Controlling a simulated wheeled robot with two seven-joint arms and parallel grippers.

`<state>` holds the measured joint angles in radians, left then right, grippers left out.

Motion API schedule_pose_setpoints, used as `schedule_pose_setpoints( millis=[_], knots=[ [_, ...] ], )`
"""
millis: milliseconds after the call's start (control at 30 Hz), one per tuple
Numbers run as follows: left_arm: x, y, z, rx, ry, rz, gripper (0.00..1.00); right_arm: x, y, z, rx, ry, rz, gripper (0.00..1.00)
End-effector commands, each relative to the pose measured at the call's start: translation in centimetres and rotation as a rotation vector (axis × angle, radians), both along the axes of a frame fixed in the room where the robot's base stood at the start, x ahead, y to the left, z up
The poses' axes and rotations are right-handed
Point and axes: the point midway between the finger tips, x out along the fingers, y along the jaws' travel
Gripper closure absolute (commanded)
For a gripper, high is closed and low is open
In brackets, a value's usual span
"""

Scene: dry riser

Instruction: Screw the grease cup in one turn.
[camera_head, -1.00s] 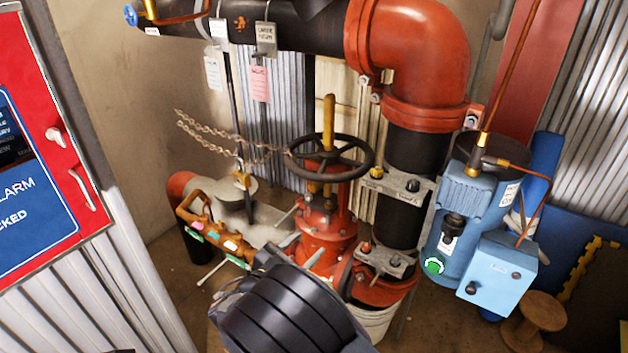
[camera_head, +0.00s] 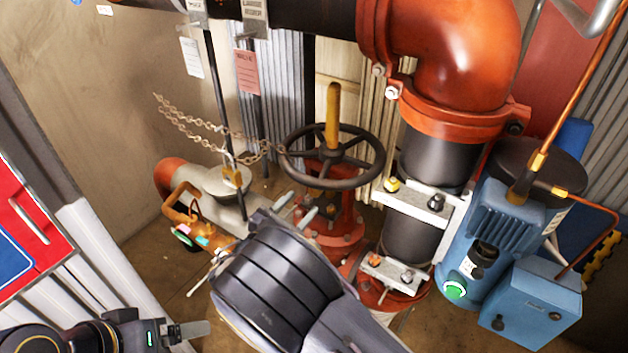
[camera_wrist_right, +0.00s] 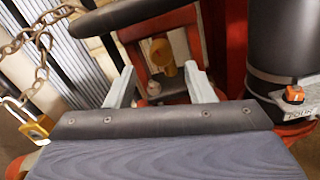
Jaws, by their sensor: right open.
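A yellow fitting, which looks like the grease cup (camera_wrist_right: 161,52), shows on the red valve body (camera_wrist_right: 180,82) in the right wrist view. It lies beyond and between the fingertips of my right gripper (camera_wrist_right: 159,74), which is open with nothing between its fingers. In the head view my right gripper (camera_head: 297,208) points at the red valve below the black handwheel (camera_head: 333,158). The wrist hides part of the valve there, and I cannot make out the cup clearly. My left gripper (camera_head: 186,333) is at the bottom left, away from the valve; its jaw opening is unclear.
A chain (camera_head: 215,135) with a padlock hangs to the left of the handwheel. A black vertical pipe with clamps (camera_head: 415,205) and a blue pump unit (camera_head: 510,250) stand to the right. A red panel (camera_head: 30,225) is at the left edge.

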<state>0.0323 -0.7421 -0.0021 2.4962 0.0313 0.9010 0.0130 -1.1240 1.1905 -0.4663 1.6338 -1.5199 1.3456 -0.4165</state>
Motion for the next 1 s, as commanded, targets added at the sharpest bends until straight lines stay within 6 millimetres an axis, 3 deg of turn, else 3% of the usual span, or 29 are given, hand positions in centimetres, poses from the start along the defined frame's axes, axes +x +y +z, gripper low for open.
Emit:
schedule_pose_setpoints(
  millis=[400, 800, 1000],
  knots=[
    [0.0, 0.0, 0.6, 0.0, 0.0, 0.0, 0.09, 5.0, -3.7, 0.1, 0.0, -0.001, -0.002, 0.51],
    [0.0, 0.0, 0.7, 0.0, 0.0, 0.0, 0.09, 5.7, -4.2, 0.0, -0.001, -0.001, 0.001, 0.51],
    [0.0, 0.0, 0.7, 0.0, 0.0, 0.0, 0.09, 5.7, -4.2, 0.0, -0.001, -0.001, 0.0, 0.77]
  ],
)
